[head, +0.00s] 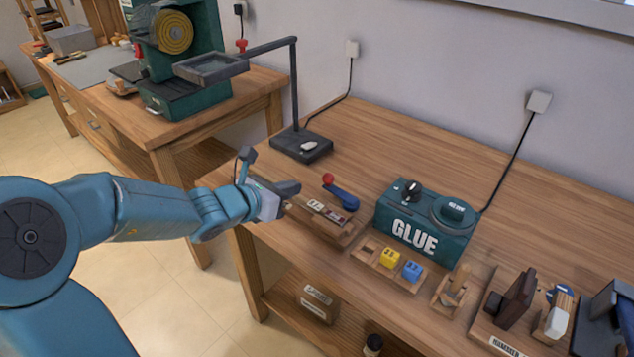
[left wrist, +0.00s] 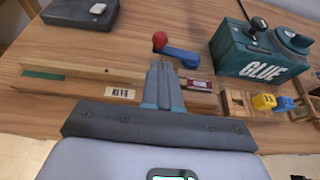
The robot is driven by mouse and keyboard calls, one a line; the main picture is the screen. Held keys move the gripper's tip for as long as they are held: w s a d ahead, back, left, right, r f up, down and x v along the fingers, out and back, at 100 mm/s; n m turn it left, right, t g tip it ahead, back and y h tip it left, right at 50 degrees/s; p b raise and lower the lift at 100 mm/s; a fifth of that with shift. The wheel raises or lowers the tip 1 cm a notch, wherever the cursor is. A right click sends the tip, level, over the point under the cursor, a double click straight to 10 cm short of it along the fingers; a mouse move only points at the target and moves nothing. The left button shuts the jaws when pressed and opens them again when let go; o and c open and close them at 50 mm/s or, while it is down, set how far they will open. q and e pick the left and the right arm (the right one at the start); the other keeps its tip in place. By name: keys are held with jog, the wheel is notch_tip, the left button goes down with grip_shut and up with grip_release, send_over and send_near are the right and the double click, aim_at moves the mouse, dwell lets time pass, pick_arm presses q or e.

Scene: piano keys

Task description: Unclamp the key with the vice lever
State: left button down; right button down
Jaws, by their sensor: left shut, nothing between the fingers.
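The vice lever (head: 341,195) is a blue bar with a red ball knob (head: 328,179) at its left end. It sits at the back of a wooden vice block (head: 318,226) on the workbench. The lever also shows in the left wrist view (left wrist: 182,57), just beyond my fingertips. A long pale wooden strip (left wrist: 85,72), which looks like the key, lies along the block; my fingers hide part of it. My left gripper (head: 291,188) is shut and empty, over the block and short of the red knob. I cannot tell whether it touches anything. My right gripper is out of view.
A green glue box (head: 425,228) stands right of the vice, with a wooden tray (head: 364,255) holding yellow and blue blocks in front. A black lamp base (head: 301,145) stands behind left. The bench behind the lever is clear.

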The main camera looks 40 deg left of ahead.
aim_at(325, 178)
pick_arm(q)
jog(key=x, duration=0.9)
jog(key=shift+w+d+f, duration=0.1)
jog(key=shift+w+f, duration=0.1)
jog(key=shift+w, duration=0.15)
